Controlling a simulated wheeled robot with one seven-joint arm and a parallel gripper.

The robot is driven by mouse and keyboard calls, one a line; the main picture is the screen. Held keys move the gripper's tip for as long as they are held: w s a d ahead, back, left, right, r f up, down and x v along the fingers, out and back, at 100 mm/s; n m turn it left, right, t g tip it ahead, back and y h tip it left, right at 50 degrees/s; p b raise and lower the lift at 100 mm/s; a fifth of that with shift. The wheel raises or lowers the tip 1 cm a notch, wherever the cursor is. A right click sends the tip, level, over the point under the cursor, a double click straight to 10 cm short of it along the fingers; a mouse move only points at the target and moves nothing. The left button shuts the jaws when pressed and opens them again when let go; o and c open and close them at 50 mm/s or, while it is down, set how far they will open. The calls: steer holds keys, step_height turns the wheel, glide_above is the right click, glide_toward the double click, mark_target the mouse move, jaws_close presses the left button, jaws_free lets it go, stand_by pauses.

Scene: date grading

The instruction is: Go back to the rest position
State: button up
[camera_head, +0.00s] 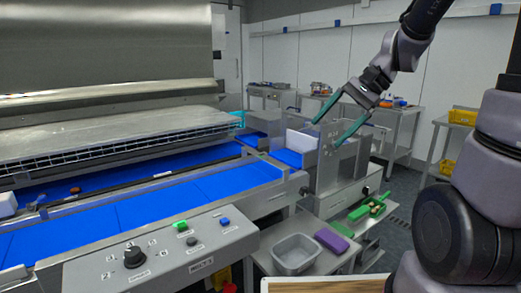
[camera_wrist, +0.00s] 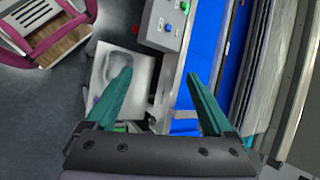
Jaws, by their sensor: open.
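My gripper (camera_head: 342,120) is in the upper right of the head view, with two teal fingers spread wide and nothing between them. It hangs in the air in front of the metal end housing of the conveyor machine. In the wrist view my gripper (camera_wrist: 160,88) also shows open and empty. Below it there lie the grey tub (camera_wrist: 112,72), the steel side table and the blue conveyor belt (camera_wrist: 205,40). No date is held.
The blue belt (camera_head: 150,207) runs across the left, with a control panel (camera_head: 165,250) in front. A grey tub (camera_head: 296,254), a purple block (camera_head: 331,240) and a green tray (camera_head: 367,212) sit on low steel shelves at right. Steel tables (camera_head: 402,128) stand behind.

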steer(key=s+d+r+n+t+h, duration=0.3)
steer(key=s+d+r+t+h, duration=0.2)
steer(key=s+d+r+t, duration=0.1)
steer(key=shift+s+d+r+n+h, duration=0.3)
steer(key=shift+s+d+r, duration=0.35)
steer(key=shift+s+r, duration=0.55)
stand_by(6.2)
